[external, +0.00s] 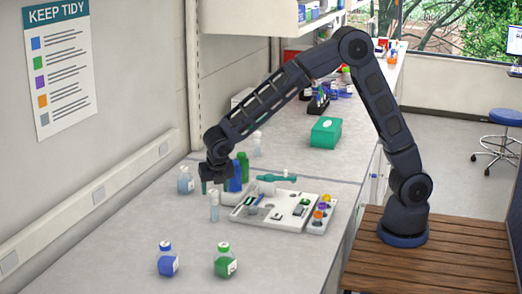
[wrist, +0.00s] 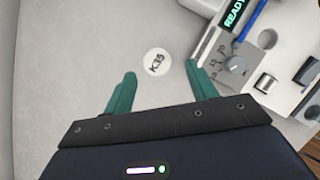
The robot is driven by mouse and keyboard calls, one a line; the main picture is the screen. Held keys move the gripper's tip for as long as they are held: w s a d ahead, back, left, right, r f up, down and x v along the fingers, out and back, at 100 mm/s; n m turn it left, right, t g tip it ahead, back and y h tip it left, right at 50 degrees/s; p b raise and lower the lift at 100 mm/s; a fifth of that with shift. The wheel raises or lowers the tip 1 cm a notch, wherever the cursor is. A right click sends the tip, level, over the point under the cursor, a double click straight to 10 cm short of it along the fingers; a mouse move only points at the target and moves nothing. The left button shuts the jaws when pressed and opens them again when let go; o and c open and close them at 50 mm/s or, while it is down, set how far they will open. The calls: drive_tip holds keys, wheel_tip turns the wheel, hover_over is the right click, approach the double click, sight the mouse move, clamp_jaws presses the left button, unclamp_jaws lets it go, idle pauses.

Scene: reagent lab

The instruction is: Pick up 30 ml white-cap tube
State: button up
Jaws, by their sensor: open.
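A clear tube with a white cap (external: 214,206) stands upright on the bench, just below my gripper (external: 214,184) in the external view. In the wrist view a round white cap marked K35 (wrist: 157,62) shows from above, just beyond and between the two green fingertips. My gripper (wrist: 160,72) is open and empty, pointing down, with the fingers apart from the cap. Another white-cap tube (external: 257,144) stands farther back on the bench. No volume marking can be read on either tube.
A grey instrument tray (external: 246,217) lies close on the right. Blue (external: 167,262) and green (external: 226,263) bottles stand in front. The bench's left front is clear.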

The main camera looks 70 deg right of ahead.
sight(214, 195)
drive_tip(key=shift+x, duration=3.15)
drive_tip(key=shift+a, duration=0.1)
drive_tip(key=c, duration=1)
